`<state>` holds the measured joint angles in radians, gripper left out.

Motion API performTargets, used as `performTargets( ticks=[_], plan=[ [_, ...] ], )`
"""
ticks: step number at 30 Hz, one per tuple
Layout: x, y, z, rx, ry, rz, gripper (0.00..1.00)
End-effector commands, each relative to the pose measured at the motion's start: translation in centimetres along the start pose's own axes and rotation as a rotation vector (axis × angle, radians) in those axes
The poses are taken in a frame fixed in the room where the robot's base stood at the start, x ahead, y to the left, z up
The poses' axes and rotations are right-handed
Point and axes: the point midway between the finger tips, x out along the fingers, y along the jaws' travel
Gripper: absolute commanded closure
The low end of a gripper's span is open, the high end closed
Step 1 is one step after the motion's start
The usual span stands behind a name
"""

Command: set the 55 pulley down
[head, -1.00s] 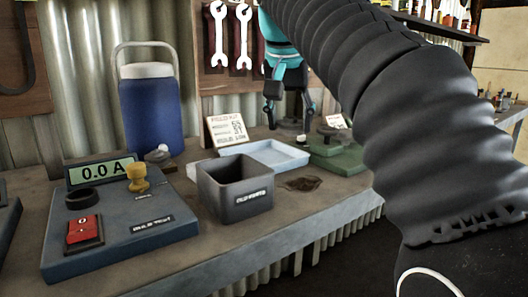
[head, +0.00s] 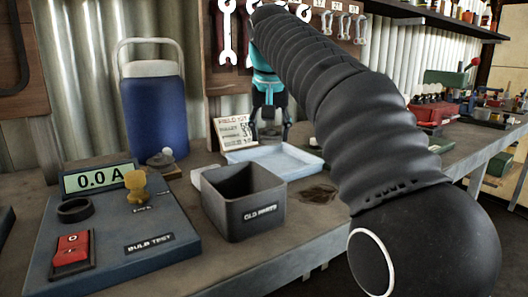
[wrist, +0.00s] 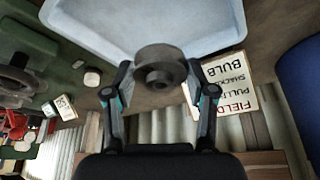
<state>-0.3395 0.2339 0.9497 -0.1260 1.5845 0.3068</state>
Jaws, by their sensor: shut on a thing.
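In the wrist view a dark grey pulley (wrist: 160,70) with a central hole sits between my fingertips. My gripper (wrist: 158,82) is shut on it. The pulley overlaps the near edge of the pale blue tray (wrist: 90,36) in that picture; whether it touches the tray or the bench, I cannot tell. In the head view my gripper (head: 270,128) points down behind the tray (head: 300,160), beside the field kit card (head: 236,134). The pulley is hard to make out there. No number can be read on it.
A green base (wrist: 28,55) with a dark round part lies beside the tray.

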Motion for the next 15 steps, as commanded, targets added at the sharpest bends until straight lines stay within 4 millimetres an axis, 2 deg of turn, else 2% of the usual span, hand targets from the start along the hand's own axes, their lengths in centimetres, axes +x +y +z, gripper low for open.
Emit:
performTargets(
  ticks=[4, 15],
  plan=[
    [0.8, -1.3, 0.0, 0.000, 0.001, -0.001, 0.85],
    [4.5, -1.4, 1.6, 0.002, 0.000, 0.000, 0.85]
  ],
)
